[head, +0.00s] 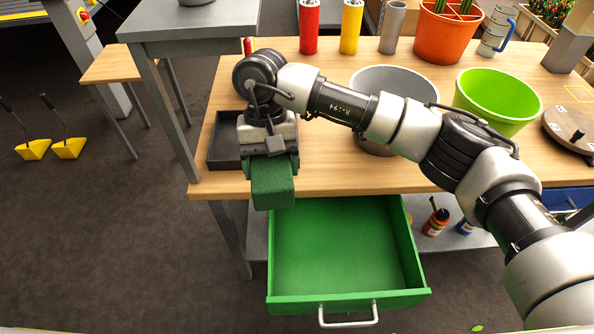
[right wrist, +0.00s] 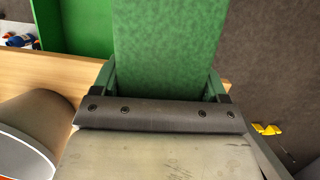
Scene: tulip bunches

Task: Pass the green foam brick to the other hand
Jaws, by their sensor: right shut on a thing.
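The green foam brick (head: 272,186) is held in my right gripper (head: 270,165) in the head view, above the table's front edge at the left. The brick points down and toward the viewer, past the edge. In the right wrist view the green foam brick (right wrist: 168,45) fills the top middle, with the jaws of my right gripper (right wrist: 165,85) shut on its sides. My left gripper is not in the head view.
A green drawer (head: 345,250) stands open below the table (head: 330,180). A dark tray (head: 225,150) lies behind the right gripper. A grey bucket (head: 385,80) and a lime green bucket (head: 498,98) stand on the table.

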